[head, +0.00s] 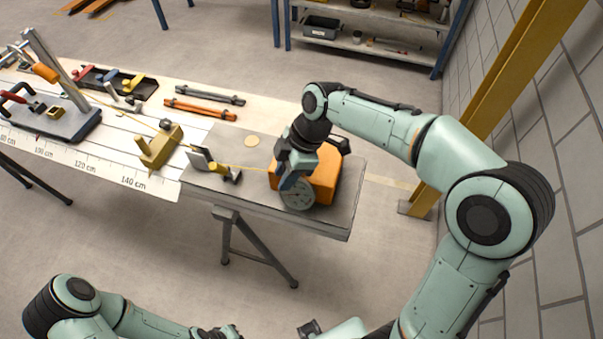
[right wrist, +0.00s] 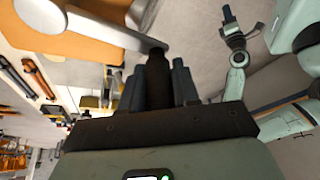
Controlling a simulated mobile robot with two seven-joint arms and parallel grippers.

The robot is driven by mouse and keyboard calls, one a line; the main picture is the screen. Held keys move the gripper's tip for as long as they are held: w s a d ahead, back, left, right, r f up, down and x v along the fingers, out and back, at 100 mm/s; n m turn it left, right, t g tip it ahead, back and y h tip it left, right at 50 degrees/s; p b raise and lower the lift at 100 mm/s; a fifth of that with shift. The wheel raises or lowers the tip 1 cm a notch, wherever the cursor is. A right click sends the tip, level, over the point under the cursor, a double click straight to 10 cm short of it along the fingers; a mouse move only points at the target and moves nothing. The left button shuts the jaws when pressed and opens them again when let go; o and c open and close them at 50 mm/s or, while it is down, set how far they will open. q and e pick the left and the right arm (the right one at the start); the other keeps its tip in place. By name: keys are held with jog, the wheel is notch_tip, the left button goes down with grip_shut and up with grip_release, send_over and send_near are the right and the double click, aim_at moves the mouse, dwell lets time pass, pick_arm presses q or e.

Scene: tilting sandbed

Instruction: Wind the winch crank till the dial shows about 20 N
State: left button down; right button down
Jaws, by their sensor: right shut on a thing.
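The orange winch (head: 322,178) sits on the grey end plate of the bench in the head view. My right gripper (head: 290,172) is at the winch's front left, above the dial. In the right wrist view the grey crank arm (right wrist: 112,30) leads to a dark crank handle (right wrist: 157,82), with the fingers shut around it. A yellow line (head: 240,165) runs from the winch to the left. My left arm (head: 140,322) is low in the head view; its fingers are unclear.
A small bracket (head: 205,162) and a yellow block (head: 160,147) stand left of the winch along the line. Orange and dark bars (head: 200,108) lie behind. A yellow post (head: 500,90) and block wall are at the right. Floor in front of the bench is clear.

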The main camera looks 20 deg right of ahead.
jog(key=shift+w+a+r+m+t, duration=0.1)
jog(key=shift+w+a+m+t, duration=0.15)
jog(key=shift+w, duration=0.2)
jog(key=shift+w+a+r+m+t, duration=0.1)
jog(key=shift+w+a+m+t, duration=0.1)
jog(key=shift+w+m, duration=0.2)
jog(key=shift+w+a+f, duration=0.1)
jog(key=shift+w+a, duration=0.05)
jog(key=shift+w, duration=0.1)
jog(key=c, duration=0.9)
grip_release()
pick_arm(q)
jog(key=shift+s, duration=0.2)
jog(key=shift+w+r+p, duration=0.75)
jog(key=shift+r+p, duration=0.1)
jog(key=shift+r, duration=0.15)
pick_arm(e)
jog(key=v, duration=1.3)
jog(key=shift+w, duration=0.1)
